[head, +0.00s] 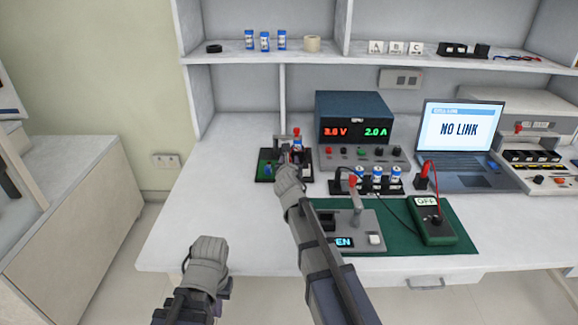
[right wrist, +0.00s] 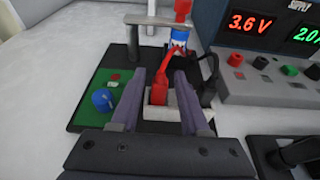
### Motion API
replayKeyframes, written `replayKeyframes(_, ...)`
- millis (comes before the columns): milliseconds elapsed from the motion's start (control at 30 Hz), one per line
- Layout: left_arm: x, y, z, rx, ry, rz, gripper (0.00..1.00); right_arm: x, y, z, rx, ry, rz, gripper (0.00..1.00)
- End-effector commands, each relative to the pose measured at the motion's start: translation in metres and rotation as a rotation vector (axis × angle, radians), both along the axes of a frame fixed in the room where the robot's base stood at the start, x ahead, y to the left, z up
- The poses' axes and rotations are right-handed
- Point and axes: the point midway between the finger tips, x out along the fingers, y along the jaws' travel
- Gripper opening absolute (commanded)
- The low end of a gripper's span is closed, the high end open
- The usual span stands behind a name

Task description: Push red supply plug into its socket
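A red plug (right wrist: 159,95) with a red lead stands upright in a pale holder (right wrist: 178,113) on a black and green board. My right gripper (right wrist: 160,88) is open around it, a finger on each side with small gaps showing. In the head view, my right gripper (head: 289,172) is over this board and hides the plug. The supply (head: 352,122) has a red socket (right wrist: 234,60) on its front, to the right of the gripper. My left gripper (head: 207,250) is low at the table's front edge, away from these things; its finger opening is unclear.
A black plug (right wrist: 209,92) stands just right of my right gripper, and a blue knob (right wrist: 103,100) is left of it. A clamp and cell stand behind. A cell rack (head: 370,184), meter (head: 431,222) and laptop (head: 459,136) are to the right. The table's left is clear.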

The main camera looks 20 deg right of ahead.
Motion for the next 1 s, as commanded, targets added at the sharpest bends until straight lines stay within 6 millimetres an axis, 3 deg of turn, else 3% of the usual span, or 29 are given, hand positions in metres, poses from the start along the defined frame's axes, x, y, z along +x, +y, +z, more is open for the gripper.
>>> replayKeyframes(33, 0.0000, 0.0000, 0.0000, 0.000, 0.000, 0.000, 0.00, 0.0000, 0.0002, 0.0000, 0.000, 0.000, 0.000, 0.38)
replayKeyframes(367, 0.0000, 0.0000, 0.0000, 0.000, 0.000, 0.000, 0.00, -0.0002, 0.0003, 0.0000, 0.000, 0.000, 0.000, 0.01)
replayKeyframes(1000, 0.0000, 0.0000, 0.0039, 0.000, 0.000, 0.000, 0.00, -0.0001, 0.0003, 0.0038, 0.000, 0.000, 0.000, 0.00)
